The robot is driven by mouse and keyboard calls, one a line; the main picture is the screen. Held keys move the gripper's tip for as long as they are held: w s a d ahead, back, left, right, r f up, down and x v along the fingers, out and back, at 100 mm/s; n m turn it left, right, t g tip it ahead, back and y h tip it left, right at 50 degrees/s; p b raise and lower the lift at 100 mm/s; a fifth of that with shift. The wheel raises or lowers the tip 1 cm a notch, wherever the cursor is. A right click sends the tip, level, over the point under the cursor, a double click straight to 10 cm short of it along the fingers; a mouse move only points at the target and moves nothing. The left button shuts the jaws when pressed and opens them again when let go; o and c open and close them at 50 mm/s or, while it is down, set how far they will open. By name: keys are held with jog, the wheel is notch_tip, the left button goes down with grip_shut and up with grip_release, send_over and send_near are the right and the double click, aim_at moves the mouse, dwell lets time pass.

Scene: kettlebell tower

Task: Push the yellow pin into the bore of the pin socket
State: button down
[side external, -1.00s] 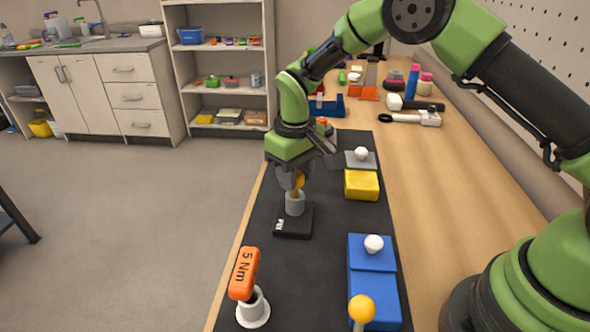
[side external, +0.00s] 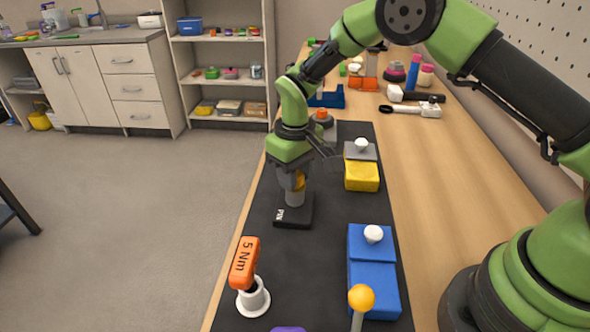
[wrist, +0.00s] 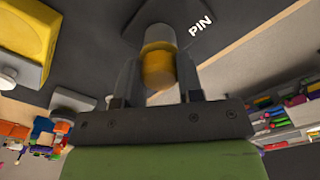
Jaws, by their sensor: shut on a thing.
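The yellow pin (side external: 299,183) is between the fingers of my gripper (side external: 295,182), upright over the pin socket. The socket is a light grey cylinder (side external: 294,198) on a black base (side external: 292,218) marked PIN. In the wrist view my gripper (wrist: 157,76) is shut on the yellow pin (wrist: 157,67), with a finger on each side. The pin's far end meets the grey socket (wrist: 156,35) there. The bore is hidden, so I cannot tell how deep the pin sits.
An orange 5 Nm tool (side external: 244,262) stands in a white holder (side external: 253,298) at the front left. A yellow block (side external: 362,177) and blue blocks (side external: 374,280), topped by white knobs, lie to the right. A yellow ball on a stem (side external: 361,298) stands in front.

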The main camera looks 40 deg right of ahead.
jog(key=c, duration=0.7)
grip_release()
jog(key=shift+r, duration=2.55)
